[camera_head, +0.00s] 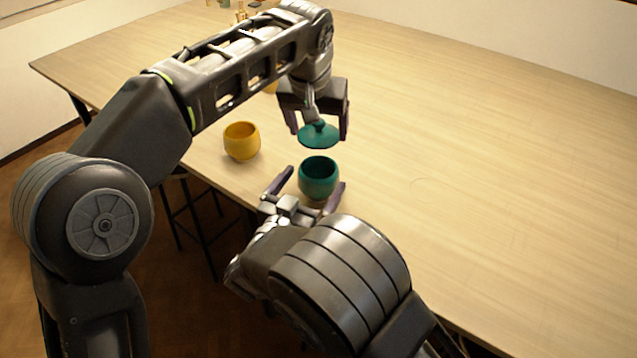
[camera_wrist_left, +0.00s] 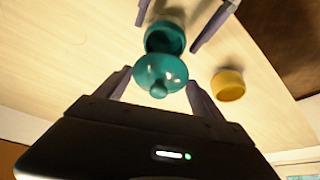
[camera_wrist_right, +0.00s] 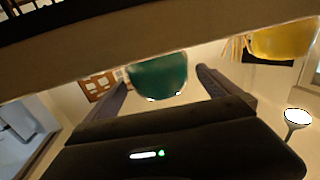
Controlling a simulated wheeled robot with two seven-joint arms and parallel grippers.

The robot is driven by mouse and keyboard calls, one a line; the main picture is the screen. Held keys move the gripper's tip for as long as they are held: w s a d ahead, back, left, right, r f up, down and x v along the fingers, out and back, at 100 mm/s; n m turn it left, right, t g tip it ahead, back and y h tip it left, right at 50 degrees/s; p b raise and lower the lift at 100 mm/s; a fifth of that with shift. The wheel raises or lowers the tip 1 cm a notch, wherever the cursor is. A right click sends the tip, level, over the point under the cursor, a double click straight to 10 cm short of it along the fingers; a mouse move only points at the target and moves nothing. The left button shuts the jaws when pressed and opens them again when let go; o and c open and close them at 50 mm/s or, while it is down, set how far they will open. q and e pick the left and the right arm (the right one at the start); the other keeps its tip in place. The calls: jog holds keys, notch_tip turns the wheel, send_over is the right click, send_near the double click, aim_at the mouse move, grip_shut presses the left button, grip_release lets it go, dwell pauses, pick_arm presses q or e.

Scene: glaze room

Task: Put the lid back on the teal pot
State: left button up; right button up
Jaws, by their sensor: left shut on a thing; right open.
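The teal pot (camera_head: 318,178) stands upright and uncovered near the table's front edge. It also shows in the left wrist view (camera_wrist_left: 165,38) and the right wrist view (camera_wrist_right: 158,77). The teal lid (camera_head: 319,136) hangs level above and slightly behind the pot, apart from it, knob toward my left gripper. My left gripper (camera_head: 319,122) is shut on the lid; the lid also shows in the left wrist view (camera_wrist_left: 161,70). My right gripper (camera_head: 316,180) is open, one finger on each side of the pot. Whether its fingers touch the pot, I cannot tell.
A yellow pot (camera_head: 242,141) stands left of the teal pot, under my left arm. A partly hidden yellow thing (camera_head: 271,88) is behind that arm. Small items (camera_head: 241,11) stand at the far end. The table (camera_head: 480,150) is clear to the right.

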jog(key=shift+x, duration=1.8)
jog(key=shift+c, duration=0.3)
jog(key=c, duration=1.9)
pick_arm(q)
send_near(318, 160)
jog(key=shift+s+d+f, duration=0.2)
jog(key=shift+s+f, duration=0.05)
jog(key=shift+f, duration=0.25)
jog(key=shift+s+d+f, duration=0.2)
jog(key=shift+s+f, duration=0.05)
jog(key=shift+f, duration=0.2)
jog(key=shift+f, duration=0.1)
jog(key=shift+f, duration=0.8)
jog(key=shift+f, duration=0.65)
jog(key=o, duration=1.4)
jog(key=shift+c, duration=0.2)
